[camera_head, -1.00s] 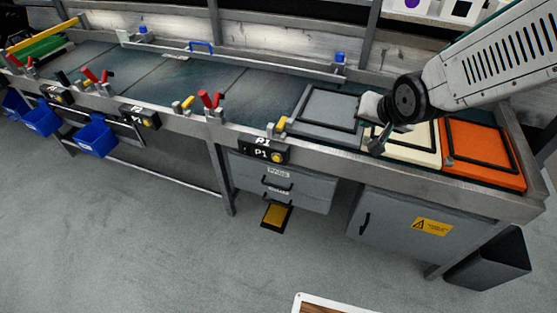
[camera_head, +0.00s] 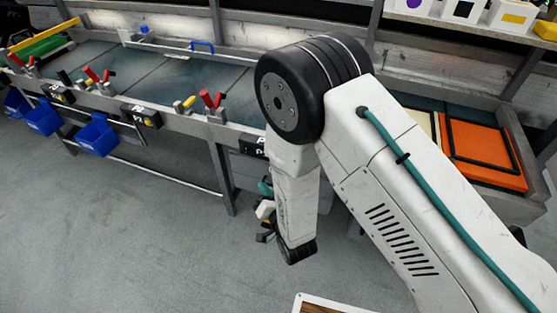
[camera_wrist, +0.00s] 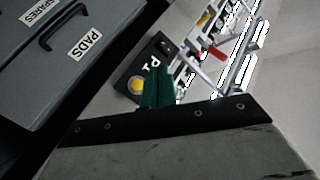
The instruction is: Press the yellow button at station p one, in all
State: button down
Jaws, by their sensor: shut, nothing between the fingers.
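The station P1 box (camera_wrist: 160,52) is black with a white label and shows in the wrist view beyond my fingers. Its round yellow button (camera_wrist: 136,87) sits just left of my green fingertips, partly visible. My gripper (camera_wrist: 157,86) is shut and empty, with the fingertips in front of the box; I cannot tell whether they touch it. In the head view my arm hides most of the P1 box (camera_head: 251,145) and its button. My gripper (camera_head: 265,187) shows there as a bit of green beside my forearm, below the box.
Grey drawers (camera_wrist: 62,45) labelled SPARES and PADS lie left of the box in the wrist view. Red-handled clamps (camera_head: 211,101) stand on the bench. Other button boxes (camera_head: 141,115) and blue bins (camera_head: 96,137) line its front edge. The floor in front is clear.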

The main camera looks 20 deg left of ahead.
dwell(0.3)
jog(key=w, duration=0.8)
jog(key=shift+w+d, duration=0.35)
jog(key=shift+w, duration=0.05)
jog(key=shift+w, duration=0.15)
dwell(1.7)
jog(key=shift+w, duration=0.3)
jog(key=shift+w, duration=0.4)
dwell(0.5)
dwell(0.4)
jog(key=shift+s, duration=0.8)
